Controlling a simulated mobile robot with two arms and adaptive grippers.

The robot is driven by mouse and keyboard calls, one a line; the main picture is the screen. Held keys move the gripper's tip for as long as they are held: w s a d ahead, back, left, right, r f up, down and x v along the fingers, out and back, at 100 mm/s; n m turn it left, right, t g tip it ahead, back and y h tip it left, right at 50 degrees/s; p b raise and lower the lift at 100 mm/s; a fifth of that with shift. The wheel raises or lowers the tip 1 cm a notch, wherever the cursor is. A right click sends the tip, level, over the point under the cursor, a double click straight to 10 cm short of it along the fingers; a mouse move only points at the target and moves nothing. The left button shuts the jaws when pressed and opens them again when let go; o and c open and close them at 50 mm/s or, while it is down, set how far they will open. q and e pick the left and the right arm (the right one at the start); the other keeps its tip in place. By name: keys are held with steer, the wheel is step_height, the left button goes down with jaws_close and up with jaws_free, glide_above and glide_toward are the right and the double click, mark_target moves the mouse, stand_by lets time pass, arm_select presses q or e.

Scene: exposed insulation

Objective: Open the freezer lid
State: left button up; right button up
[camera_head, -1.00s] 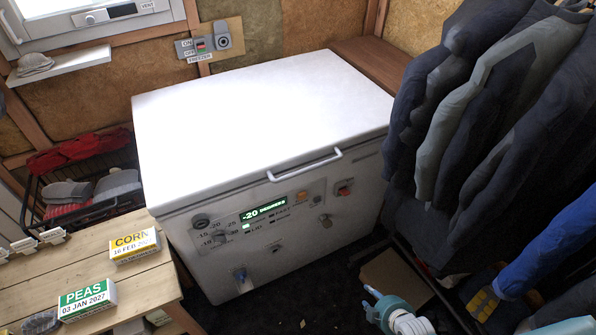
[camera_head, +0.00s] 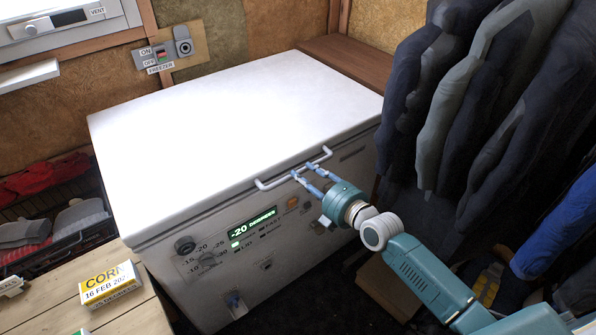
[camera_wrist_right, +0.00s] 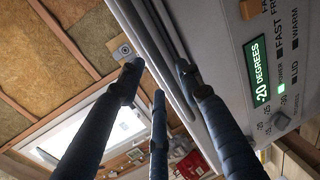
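The white chest freezer (camera_head: 330,215) stands in the middle of the head view with its lid (camera_head: 235,110) closed. A pale bar handle (camera_head: 266,185) runs along the lid's front edge. My right gripper (camera_head: 308,175) is at the handle's middle, its blue fingers reaching up to the bar from the front. In the right wrist view the fingers (camera_wrist_right: 160,80) are spread apart, with the grey lid edge and handle bars running near their tips. Whether they touch the handle I cannot tell. My left gripper is not in view.
A wooden table (camera_head: 128,312) with a corn box (camera_head: 110,285) stands at the front left. Dark jackets (camera_head: 480,110) hang close on the right. A freezer switch panel (camera_head: 165,55) is on the back wall. Room above the lid is clear.

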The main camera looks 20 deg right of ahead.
mark_target(300, 172)
steer(key=shift+x, duration=1.95)
jaws_close()
